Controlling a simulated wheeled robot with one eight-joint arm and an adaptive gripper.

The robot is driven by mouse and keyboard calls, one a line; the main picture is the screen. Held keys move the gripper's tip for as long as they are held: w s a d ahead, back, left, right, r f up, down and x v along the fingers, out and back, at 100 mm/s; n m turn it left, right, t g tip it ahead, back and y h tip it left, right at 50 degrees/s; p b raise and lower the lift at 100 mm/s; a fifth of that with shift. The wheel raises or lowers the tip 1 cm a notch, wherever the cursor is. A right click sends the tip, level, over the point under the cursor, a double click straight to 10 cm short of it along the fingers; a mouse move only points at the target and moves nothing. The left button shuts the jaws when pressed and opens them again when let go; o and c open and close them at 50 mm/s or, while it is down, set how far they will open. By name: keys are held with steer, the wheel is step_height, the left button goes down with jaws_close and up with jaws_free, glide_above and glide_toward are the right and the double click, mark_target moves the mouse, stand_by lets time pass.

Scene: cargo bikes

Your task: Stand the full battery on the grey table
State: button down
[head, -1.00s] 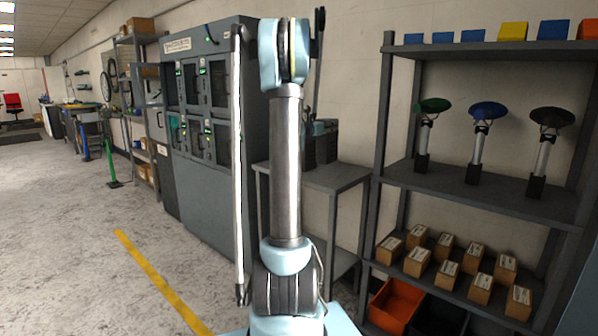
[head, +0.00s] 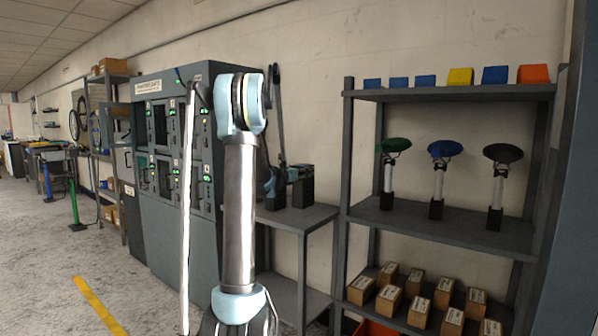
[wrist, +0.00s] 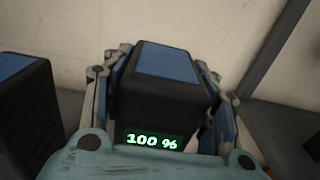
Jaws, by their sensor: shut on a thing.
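The full battery (wrist: 165,95) is a dark block with a blue top and a green "100 %" display. In the wrist view my gripper (wrist: 167,88) has its fingers closed on both sides of it. In the head view my gripper (head: 272,183) is small, over the grey table (head: 312,218) beside the charging cabinet. A second dark battery with a blue top (wrist: 28,112) stands left of the held one in the wrist view. A dark block (head: 302,190) stands on the table in the head view. The held battery's underside is hidden, so I cannot tell whether it touches the table.
The charging cabinet (head: 160,190) with lit green displays stands left of the table. A grey shelf (head: 450,225) on the right holds saddles on posts, cardboard boxes and coloured blocks. The wall is close behind the table. Open floor (head: 40,260) lies to the left.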

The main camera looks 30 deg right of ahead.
steer(key=shift+f, duration=2.3)
steer(key=c, duration=0.6)
jaws_free()
steer(key=m+g+y, duration=0.1)
steer(key=m+y, duration=0.2)
steer(key=m, duration=0.3)
glide_toward(303, 180)
steer(key=s+a+f, duration=0.3)
steer(key=a+f, duration=0.2)
steer(key=a, duration=0.1)
steer(key=s+a+f+m+g+y, duration=0.1)
steer(key=s+a+f+m+y, duration=0.3)
steer(key=s+a, duration=0.6)
steer(key=s+a+f+m+g+y, duration=0.1)
steer(key=s+a+f+m+y, duration=0.4)
steer(key=a, duration=0.8)
steer(key=s+a+f+m+g+y, duration=0.1)
steer(key=s+a+f+m+y, duration=0.3)
steer(key=s+a+f+m, duration=0.3)
steer(key=shift+s+a+f+g+y, duration=0.1)
steer(key=shift+s+a+f, duration=0.7)
steer(key=shift+s, duration=0.6)
steer(key=shift+s+a+f+g+y, duration=0.1)
steer(key=shift+s+a+f, duration=0.65)
steer(key=shift+s, duration=0.65)
steer(key=shift+s+a+f+g+y, duration=0.1)
steer(key=shift+s+a+f, duration=0.7)
steer(key=shift+s, duration=0.6)
